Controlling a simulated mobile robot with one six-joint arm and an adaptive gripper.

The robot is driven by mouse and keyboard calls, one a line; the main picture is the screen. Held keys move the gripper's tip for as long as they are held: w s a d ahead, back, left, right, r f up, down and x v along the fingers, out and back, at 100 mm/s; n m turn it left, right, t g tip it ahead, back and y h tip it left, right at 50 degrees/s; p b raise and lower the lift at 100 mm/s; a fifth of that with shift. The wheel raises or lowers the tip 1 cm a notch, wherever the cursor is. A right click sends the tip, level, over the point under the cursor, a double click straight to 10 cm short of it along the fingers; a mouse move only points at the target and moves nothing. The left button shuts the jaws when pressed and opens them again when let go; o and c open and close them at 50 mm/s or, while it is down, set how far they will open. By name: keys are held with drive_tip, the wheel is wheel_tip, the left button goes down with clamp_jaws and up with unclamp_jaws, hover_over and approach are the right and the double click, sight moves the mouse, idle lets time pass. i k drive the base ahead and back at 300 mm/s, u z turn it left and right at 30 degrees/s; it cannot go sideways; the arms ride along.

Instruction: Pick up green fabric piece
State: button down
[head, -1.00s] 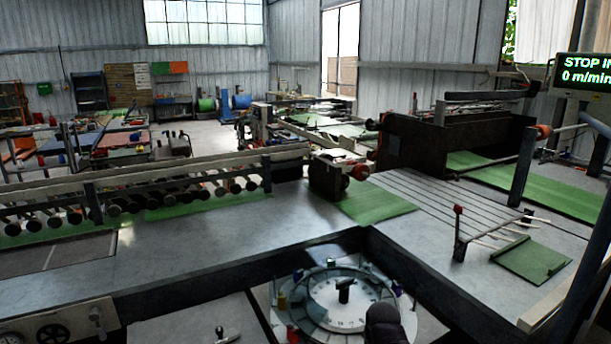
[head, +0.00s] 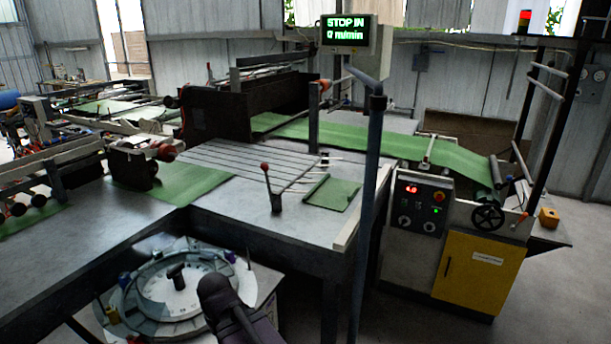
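A small green fabric piece (head: 334,194) lies flat near the right end of the grey table, beside the ends of the thin rails. A larger green sheet (head: 187,184) lies at the left end of those rails. A long green fabric web (head: 400,145) runs from the dark machine across to the roller stand at the right. No gripper fingers can be made out, so I cannot place my gripper relative to the fabric.
The grey table (head: 240,219) has a lever with a red knob (head: 265,167) near the small piece. A blue-grey post (head: 370,190) stands at its right. A round dial unit (head: 176,290) and a dark rounded form (head: 222,305) are in front. A yellow-doored cabinet (head: 480,273) stands right.

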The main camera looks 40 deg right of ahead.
sight(335, 193)
drive_tip(key=k, duration=0.65)
drive_tip(key=z, duration=0.5)
drive_tip(key=i, duration=0.65)
drive_tip(key=z, duration=0.4)
drive_tip(key=i, duration=1.2)
drive_tip(key=u, duration=0.45)
